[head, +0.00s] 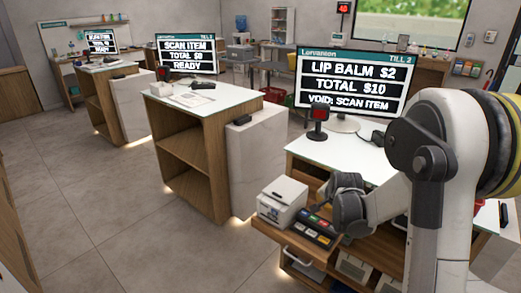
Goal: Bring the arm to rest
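My arm (430,170) fills the right side of the head view, white with dark grey joints. It reaches down and left over the nearest counter. My gripper (320,205) is dark grey and sits low over a dark keypad (300,233) with coloured keys. Its fingers are small and partly hidden by its own body, so I cannot tell whether they touch the keypad or are parted. I see nothing held in it.
The Till 2 screen (350,83) reads "LIP BALM $2, TOTAL $10, VOID: SCAN ITEM". A red-lit scanner (318,120) stands before it. A white printer (282,200) is beside the keypad. Another till counter (190,150) stands left. Floor (85,190) at left is clear.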

